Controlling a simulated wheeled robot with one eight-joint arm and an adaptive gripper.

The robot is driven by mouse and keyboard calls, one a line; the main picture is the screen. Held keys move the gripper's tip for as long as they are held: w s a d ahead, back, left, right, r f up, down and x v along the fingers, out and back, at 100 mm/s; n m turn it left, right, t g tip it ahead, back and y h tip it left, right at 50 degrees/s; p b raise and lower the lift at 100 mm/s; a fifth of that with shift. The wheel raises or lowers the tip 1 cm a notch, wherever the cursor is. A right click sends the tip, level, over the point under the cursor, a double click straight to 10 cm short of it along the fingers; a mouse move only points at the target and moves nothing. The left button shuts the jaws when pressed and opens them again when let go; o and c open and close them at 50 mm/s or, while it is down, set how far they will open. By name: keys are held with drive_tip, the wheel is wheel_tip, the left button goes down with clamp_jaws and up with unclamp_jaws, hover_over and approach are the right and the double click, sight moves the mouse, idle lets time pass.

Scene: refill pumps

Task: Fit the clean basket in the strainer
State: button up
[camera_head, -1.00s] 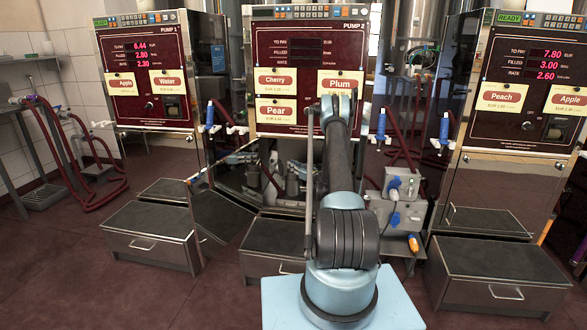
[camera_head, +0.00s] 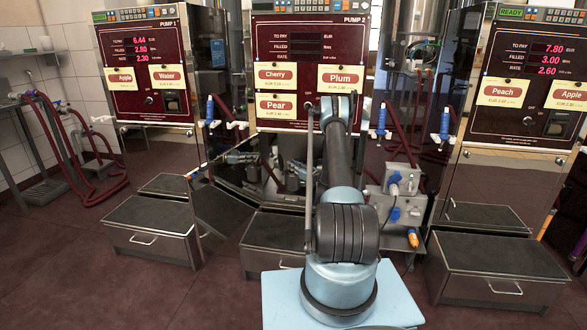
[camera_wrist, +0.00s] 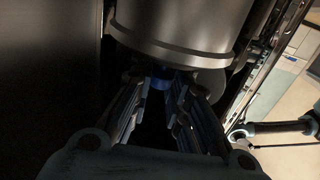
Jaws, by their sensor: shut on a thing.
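In the wrist view, my gripper (camera_wrist: 160,92) is closed around a small blue piece (camera_wrist: 159,83) between its fingertips. This looks like part of the basket, but most of it is hidden. A large metal cylinder (camera_wrist: 185,28) with a dark lower rim is just beyond the fingertips. I cannot tell whether it is the strainer body, nor whether it touches the held piece.
Pump 1 (camera_head: 147,75) stands left and another pump (camera_head: 530,85) right, each above low dark-topped steps. A grey box (camera_head: 402,205) with blue sockets sits right of my arm. Red hoses (camera_head: 75,150) hang at the left. A bright rail (camera_wrist: 270,65) runs right of the cylinder.

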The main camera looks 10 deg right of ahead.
drive_tip(key=shift+f, duration=0.95)
drive_tip(key=o, duration=0.9)
drive_tip(key=shift+r, duration=0.1)
drive_tip(key=shift+r, duration=4.85)
